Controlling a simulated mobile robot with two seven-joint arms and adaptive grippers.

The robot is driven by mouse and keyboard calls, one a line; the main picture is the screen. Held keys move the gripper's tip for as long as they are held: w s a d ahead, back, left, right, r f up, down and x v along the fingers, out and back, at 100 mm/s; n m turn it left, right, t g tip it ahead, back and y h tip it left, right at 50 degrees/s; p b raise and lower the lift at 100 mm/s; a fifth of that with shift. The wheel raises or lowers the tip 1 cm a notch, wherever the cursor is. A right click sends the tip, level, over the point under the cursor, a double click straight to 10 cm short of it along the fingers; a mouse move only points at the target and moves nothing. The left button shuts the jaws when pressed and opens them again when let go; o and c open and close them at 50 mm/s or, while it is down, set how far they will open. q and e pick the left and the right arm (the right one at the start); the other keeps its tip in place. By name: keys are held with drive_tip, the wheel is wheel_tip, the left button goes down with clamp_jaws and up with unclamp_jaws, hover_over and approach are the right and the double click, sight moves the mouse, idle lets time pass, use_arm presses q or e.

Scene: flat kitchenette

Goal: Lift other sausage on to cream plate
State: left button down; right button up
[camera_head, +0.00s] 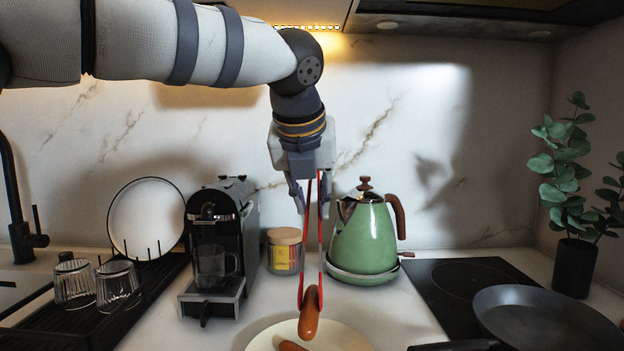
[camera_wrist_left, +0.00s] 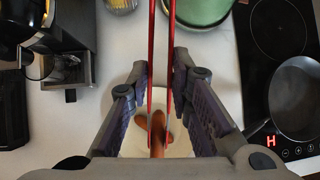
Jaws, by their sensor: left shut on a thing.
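My left gripper (camera_head: 313,198) points down and is shut on a pair of red tongs (camera_head: 321,240). The tong tips hold a brown sausage (camera_head: 310,314), hanging tilted above the cream plate (camera_head: 345,337). Another sausage (camera_head: 292,346) lies on the plate, partly cut off by the lower picture edge. In the left wrist view the tongs (camera_wrist_left: 151,60) run between the fingers to the two sausages (camera_wrist_left: 141,121) over the plate (camera_wrist_left: 180,143). Whether the held sausage touches the plate is hard to tell. My right gripper is not in view.
A green kettle (camera_head: 362,240) stands right of the tongs, behind the plate. A coffee machine (camera_head: 222,225) and a lidded jar (camera_head: 284,251) are to the left. A dark pan (camera_head: 540,318) sits on the hob (camera_head: 440,277) at right. A rack with glasses (camera_head: 118,284) is far left.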

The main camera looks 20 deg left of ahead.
use_arm(q)
drive_tip(key=shift+f, duration=1.95)
drive_tip(key=c, duration=1.9)
unclamp_jaws()
wheel_tip(320, 180, up, 10)
